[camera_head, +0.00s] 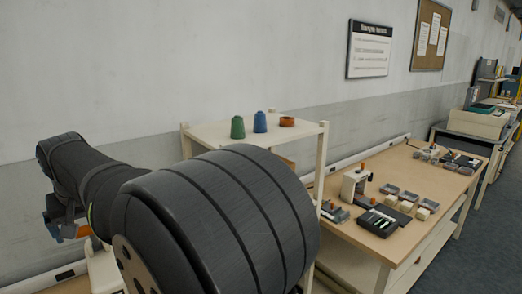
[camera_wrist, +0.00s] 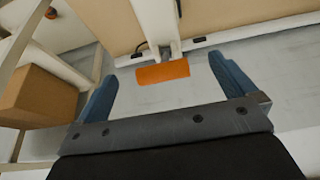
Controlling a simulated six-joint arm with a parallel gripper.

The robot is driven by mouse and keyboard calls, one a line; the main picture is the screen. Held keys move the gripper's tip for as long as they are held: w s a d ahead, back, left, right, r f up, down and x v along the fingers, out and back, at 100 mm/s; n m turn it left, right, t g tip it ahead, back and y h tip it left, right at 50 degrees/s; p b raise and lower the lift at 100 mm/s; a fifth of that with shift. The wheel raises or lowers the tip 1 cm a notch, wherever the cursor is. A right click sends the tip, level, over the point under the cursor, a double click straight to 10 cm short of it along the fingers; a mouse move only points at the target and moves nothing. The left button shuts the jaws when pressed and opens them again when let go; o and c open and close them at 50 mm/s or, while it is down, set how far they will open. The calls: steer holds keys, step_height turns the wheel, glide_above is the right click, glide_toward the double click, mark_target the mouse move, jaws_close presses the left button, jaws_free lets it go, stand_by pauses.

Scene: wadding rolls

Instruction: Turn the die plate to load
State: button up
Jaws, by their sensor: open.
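My gripper (camera_wrist: 162,67) is open, with its two blue fingers spread wide in the wrist view. An orange bar (camera_wrist: 161,73) at the end of a pale stalk shows between the fingertips; neither finger appears to touch it. How far ahead of the fingers it lies, I cannot tell. In the camera_head view a patch of orange (camera_head: 78,232) shows beside a blue part at the far left, partly behind my arm. I cannot clearly pick out the die plate in either view.
A wooden bench (camera_head: 345,229) at the right holds a small white press frame (camera_head: 353,183), trays and blocks. A shelf (camera_head: 205,133) carries green (camera_head: 237,127) and blue (camera_head: 260,122) cones and an orange ring (camera_head: 287,121). A brown box (camera_wrist: 38,97) stands left in the wrist view.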

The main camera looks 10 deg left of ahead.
steer(key=shift+s+d+f, duration=0.1)
steer(key=shift+f, duration=0.6)
